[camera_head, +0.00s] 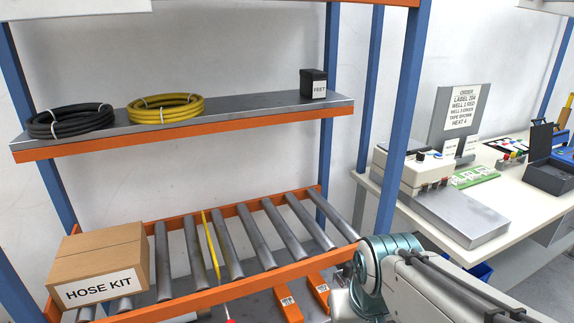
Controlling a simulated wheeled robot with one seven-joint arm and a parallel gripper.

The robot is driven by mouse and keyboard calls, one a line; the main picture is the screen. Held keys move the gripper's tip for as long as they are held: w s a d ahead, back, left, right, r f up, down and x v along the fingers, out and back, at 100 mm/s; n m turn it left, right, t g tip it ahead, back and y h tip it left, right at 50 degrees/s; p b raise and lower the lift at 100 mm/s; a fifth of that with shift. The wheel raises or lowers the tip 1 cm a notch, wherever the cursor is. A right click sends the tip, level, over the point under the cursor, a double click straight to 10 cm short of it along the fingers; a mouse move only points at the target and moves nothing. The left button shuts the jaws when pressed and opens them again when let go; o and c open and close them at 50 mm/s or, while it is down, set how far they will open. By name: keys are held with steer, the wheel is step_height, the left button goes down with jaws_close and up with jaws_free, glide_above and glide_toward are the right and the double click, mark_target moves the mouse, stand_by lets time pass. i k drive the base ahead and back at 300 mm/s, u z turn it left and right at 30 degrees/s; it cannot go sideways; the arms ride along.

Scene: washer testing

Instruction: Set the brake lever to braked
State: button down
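No brake lever can be made out for certain. A small red tip (229,321) shows at the bottom edge below the roller rack's front rail; most of it is cut off, so I cannot tell if it is the lever's knob. Two orange pieces with small white labels lie under the front rail, a left one (289,307) and a right one (319,290); the label text is too small to read. My arm fills the lower right, and my gripper is not in view.
A cardboard box marked HOSE KIT (99,265) sits at the left of the roller rack (232,290). A yellow strip (211,246) lies among the bare rollers. The shelf above (240,108) holds hose coils and a black bin. A workbench (500,172) stands at right.

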mark_target(347, 267)
steer(key=z, duration=0.55)
steer(key=i, duration=1.05)
steer(key=u, duration=0.05)
